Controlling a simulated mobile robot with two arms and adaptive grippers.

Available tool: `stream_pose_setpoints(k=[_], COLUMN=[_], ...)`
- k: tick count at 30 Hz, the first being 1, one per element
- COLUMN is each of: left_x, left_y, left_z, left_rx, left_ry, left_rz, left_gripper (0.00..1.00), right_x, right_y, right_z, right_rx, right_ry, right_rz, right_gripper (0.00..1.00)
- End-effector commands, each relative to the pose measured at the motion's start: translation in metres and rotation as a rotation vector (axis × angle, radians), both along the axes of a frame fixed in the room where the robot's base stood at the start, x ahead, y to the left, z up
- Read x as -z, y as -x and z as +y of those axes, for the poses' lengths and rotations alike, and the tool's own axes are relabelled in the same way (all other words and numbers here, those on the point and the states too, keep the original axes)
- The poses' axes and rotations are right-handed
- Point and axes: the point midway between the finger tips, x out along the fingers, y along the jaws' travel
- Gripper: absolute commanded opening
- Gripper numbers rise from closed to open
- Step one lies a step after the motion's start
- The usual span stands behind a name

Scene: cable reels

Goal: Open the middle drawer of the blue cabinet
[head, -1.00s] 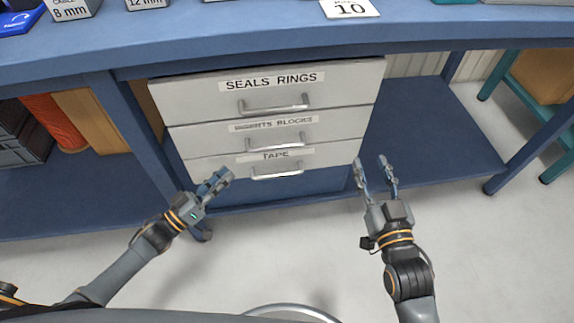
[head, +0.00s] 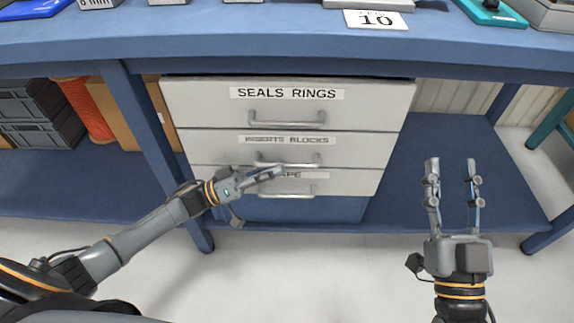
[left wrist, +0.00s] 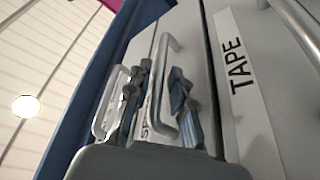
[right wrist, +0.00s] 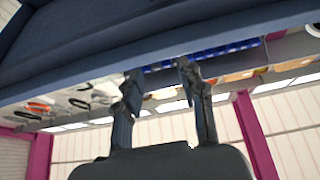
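The blue cabinet (head: 290,209) holds three light grey drawers, all looking shut: SEALS RINGS on top, the middle drawer (head: 210,146) labelled INSERTS BLOCKS, and TAPE (head: 350,183) at the bottom. The middle drawer has a grey bar handle (head: 310,162). My left gripper (head: 274,172) is at the middle handle's lower left side, covering part of the TAPE label and handle. In the left wrist view its fingers (left wrist: 158,105) are apart, with the middle handle (left wrist: 172,60) appearing between them; contact cannot be told. My right gripper (head: 454,185) is open and empty, right of the drawers.
The blue worktop (head: 290,45) overhangs the drawers. A blue table leg (head: 155,150) stands left of them. Grey crates (head: 38,110) and an orange reel (head: 85,108) sit on the lower shelf at left. The lower shelf at right (head: 450,140) is bare.

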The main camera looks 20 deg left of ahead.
Motion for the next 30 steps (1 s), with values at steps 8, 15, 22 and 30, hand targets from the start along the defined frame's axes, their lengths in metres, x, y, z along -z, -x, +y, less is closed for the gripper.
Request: stream_pose_setpoints(k=[8, 15, 22, 30], left_x=[-0.01, -0.011, -0.011, -0.011], left_y=[-0.014, -0.016, -0.016, -0.015], left_z=[-0.025, -0.028, -0.028, -0.028], left_rx=[0.0, -0.001, -0.001, -0.001], left_ry=[0.0, -0.001, -0.001, -0.001], left_rz=[-0.002, -0.002, 0.0, 0.0], left_gripper=[0.22, 0.22, 0.0, 0.0], right_x=[-0.013, -0.014, -0.014, -0.014], right_y=[0.007, 0.008, 0.008, 0.008], right_z=[0.0, 0.0, 0.0, 0.0], right_rx=[-0.005, -0.005, -0.005, -0.005], right_ry=[-0.024, -0.026, -0.026, -0.025], right_rz=[-0.082, -0.09, -0.089, -0.088], right_gripper=[0.4, 0.4, 0.4, 0.4])
